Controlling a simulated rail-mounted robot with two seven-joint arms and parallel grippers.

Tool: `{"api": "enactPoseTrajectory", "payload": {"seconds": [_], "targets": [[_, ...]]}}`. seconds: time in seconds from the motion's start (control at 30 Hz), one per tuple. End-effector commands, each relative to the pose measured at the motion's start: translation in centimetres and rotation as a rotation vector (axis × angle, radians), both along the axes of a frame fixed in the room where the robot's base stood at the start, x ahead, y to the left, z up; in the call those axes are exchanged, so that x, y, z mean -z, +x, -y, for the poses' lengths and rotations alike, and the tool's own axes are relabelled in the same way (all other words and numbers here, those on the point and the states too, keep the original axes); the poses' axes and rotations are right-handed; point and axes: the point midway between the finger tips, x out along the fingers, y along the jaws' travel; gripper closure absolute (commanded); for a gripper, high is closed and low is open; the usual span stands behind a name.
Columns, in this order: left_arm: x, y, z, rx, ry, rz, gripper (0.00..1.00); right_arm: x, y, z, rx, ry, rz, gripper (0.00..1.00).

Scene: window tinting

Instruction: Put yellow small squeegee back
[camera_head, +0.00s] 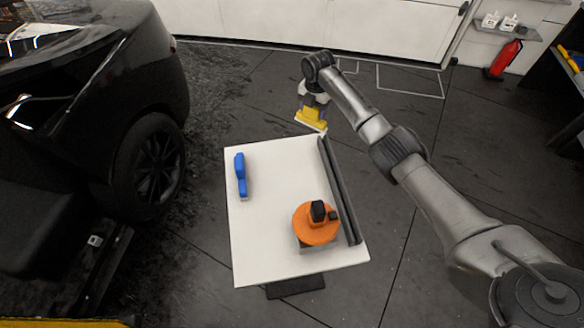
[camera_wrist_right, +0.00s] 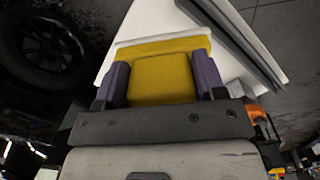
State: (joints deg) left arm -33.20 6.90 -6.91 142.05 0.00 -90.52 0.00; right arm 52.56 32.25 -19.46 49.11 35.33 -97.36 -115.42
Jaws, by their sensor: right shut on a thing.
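The yellow small squeegee (camera_head: 312,116) has a broad body with a pale edge. It is over or just beyond the far right corner of the white table (camera_head: 265,240). My right gripper (camera_head: 313,108) is shut on it, seen from the arm on the right. In the right wrist view the squeegee (camera_wrist_right: 160,76) sits between the two purple-grey fingers of the right gripper (camera_wrist_right: 163,82), its pale edge facing the white tabletop. I cannot tell its height above the table. My left gripper is not in view.
A blue tool (camera_head: 241,174) lies on the table's left side. An orange round item with a black top (camera_head: 313,226) stands near the front right. A long dark bar (camera_head: 340,190) runs along the right edge. A black car (camera_head: 90,110) stands to the left. The table's middle is clear.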

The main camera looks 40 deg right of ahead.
Motion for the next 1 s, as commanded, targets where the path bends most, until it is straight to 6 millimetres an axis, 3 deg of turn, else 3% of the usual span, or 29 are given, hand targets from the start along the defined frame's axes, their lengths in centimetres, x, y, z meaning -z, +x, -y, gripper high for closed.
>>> {"api": "enactPoseTrajectory", "payload": {"seconds": [0.17,0.4,0.6,1.0], "targets": [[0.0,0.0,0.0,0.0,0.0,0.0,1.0,1.1,-0.8,-1.0,0.006,-0.006,-0.02,0.6],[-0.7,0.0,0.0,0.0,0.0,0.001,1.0,4.0,-1.6,-6.0,0.006,-0.005,-0.02,0.6],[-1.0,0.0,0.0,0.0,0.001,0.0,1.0,6.0,-2.2,-9.1,0.008,-0.005,-0.019,0.6],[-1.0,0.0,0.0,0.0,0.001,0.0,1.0,7.6,-2.4,-10.6,0.011,-0.007,-0.019,0.6]]}}
